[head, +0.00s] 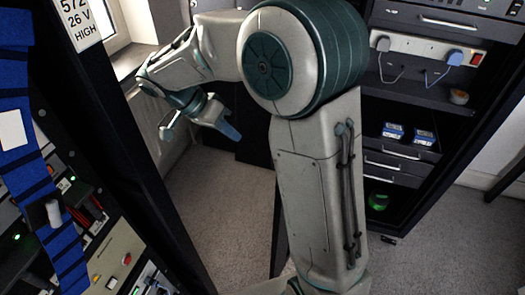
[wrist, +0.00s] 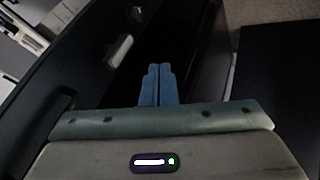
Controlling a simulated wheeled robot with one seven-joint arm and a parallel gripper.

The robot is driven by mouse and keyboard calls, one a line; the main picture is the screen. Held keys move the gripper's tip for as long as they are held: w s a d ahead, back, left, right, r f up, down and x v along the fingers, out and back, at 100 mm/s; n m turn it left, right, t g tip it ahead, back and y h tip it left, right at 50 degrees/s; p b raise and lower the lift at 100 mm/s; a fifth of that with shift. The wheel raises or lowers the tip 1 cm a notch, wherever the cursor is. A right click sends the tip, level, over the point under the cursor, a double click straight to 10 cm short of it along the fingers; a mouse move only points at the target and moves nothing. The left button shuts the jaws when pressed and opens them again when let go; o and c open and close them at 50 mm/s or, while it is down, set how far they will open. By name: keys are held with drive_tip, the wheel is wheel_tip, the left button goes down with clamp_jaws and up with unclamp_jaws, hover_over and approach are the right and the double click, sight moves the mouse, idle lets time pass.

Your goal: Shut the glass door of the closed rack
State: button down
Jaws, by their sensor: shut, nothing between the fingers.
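My gripper (head: 228,131), with blue fingers, is at the end of my bent arm in the upper middle of the head view. In the wrist view its two fingers (wrist: 158,84) are side by side, shut and empty. Ahead of them is a dark, slanted frame (wrist: 85,70) with a pale oval fitting (wrist: 121,50), beside a very dark surface. This may be the glass door, but I cannot tell for sure. Whether the fingers touch it is unclear. In the head view my arm hides much of the middle, and no glass door is clearly visible.
An open-fronted black rack (head: 462,120) with a power strip (head: 425,50) and drawers stands at right. A dark upright (head: 110,130) and equipment with a blue band (head: 20,100) fill the left. A radiator (head: 165,120) is below the window. Grey carpet (head: 225,220) lies clear between.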

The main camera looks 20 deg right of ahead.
drive_tip(key=s+d+f+p, duration=0.2)
drive_tip(key=s+d+f, duration=0.2)
drive_tip(key=d+f, duration=0.2)
drive_tip(key=shift+d+f, duration=0.25)
drive_tip(key=shift+d, duration=0.3)
